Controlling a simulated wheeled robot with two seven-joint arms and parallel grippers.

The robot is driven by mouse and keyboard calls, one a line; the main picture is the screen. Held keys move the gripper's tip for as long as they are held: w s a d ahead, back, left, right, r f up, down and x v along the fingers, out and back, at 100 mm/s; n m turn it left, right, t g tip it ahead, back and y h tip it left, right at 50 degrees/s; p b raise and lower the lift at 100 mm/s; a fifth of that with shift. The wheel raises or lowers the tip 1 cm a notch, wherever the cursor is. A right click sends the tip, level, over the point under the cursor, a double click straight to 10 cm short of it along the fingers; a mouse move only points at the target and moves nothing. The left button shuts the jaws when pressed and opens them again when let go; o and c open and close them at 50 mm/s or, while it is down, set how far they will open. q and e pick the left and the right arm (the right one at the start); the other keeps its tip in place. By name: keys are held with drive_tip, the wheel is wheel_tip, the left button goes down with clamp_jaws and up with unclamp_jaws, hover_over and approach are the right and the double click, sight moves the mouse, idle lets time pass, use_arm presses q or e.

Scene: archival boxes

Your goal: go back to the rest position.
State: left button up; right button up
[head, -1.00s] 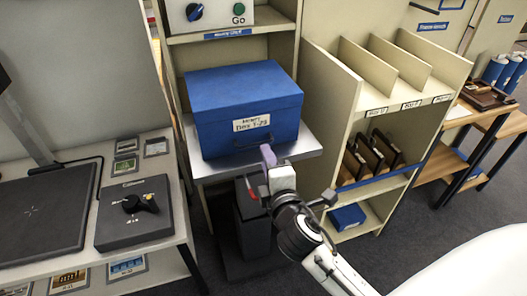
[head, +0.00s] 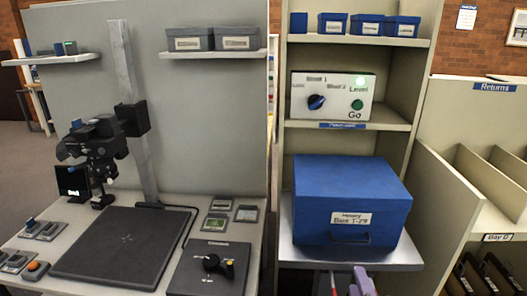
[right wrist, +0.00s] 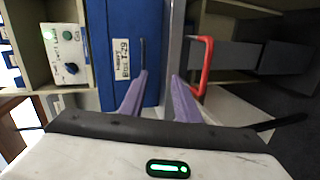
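My right gripper shows only as a purple finger (head: 362,282) at the bottom edge of the head view, below and in front of the blue box (head: 340,202). In the right wrist view my right gripper (right wrist: 158,82) has its two purple fingers apart, with nothing held between them. The box (right wrist: 117,25) is in front of the fingers there, and its dark handle (right wrist: 143,53) is close to the left fingertip. The box sits closed on a grey platform (head: 405,254), its label facing me. My left gripper is in neither view.
A control panel (head: 330,96) with a lit green lamp stands on the shelf above the box. A dark object with a red handle (right wrist: 207,65) is close to my right fingers. On the left are a copy stand's baseboard (head: 122,245) and a dark control box (head: 210,270).

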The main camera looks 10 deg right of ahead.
drive_tip(key=s+a+f+m+g+y, duration=0.3)
drive_tip(key=s+f+m, duration=0.3)
drive_tip(key=s+f, duration=0.3)
drive_tip(key=s+a+f+m+g+y, duration=0.3)
drive_tip(key=s+f+m, duration=0.3)
drive_tip(key=f, duration=0.8)
drive_tip(key=s+a, duration=0.1)
drive_tip(key=s, duration=0.2)
drive_tip(key=shift+s+a+m, duration=0.25)
drive_tip(key=shift+s+m, duration=0.05)
drive_tip(key=shift+s, duration=0.1)
